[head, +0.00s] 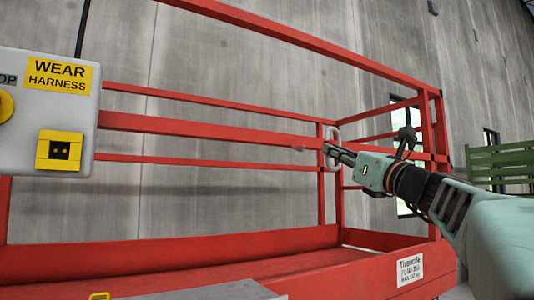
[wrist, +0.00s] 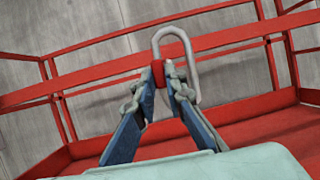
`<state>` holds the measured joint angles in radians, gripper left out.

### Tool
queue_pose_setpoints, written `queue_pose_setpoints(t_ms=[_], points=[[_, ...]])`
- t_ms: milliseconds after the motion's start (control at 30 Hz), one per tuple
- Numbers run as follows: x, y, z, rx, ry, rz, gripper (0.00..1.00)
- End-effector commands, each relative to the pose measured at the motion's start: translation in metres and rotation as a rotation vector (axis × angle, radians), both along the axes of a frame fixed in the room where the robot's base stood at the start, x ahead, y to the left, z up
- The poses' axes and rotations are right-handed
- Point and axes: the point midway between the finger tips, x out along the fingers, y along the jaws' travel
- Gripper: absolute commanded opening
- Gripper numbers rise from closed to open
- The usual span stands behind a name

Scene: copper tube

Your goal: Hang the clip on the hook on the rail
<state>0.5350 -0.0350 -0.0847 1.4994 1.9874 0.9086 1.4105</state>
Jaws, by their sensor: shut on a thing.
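The clip is a pale grey elongated loop (wrist: 191,62), a carabiner shape, standing up from my fingertips in the wrist view. My gripper (wrist: 166,78) is shut on its lower part; a small red patch shows between the fingertips, and I cannot tell if it belongs to the clip. In the head view my gripper (head: 332,150) reaches in from the right, with the clip (head: 337,131) upright at its tip, in front of the red posts. A small pale shape (head: 299,148) shows on the red middle rail (head: 215,129), just left of the clip; it may be the hook, but is too small to be sure.
A grey control box (head: 25,120) with a yellow "WEAR HARNESS" label hangs at the left. Red guard rails and posts (head: 425,125) surround the platform. A concrete wall (head: 240,60) stands behind. A green slatted object (head: 500,160) is at far right.

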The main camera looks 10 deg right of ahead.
Motion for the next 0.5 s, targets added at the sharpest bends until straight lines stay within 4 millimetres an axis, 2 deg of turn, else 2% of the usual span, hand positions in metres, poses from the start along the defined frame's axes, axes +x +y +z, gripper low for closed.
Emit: queue_pose_setpoints(t_ms=[167,500], points=[[0.005,0.002,0.000,-0.004,-0.005,0.024,0.00],[0.027,0.010,-0.001,-0.005,-0.005,0.023,0.00]])
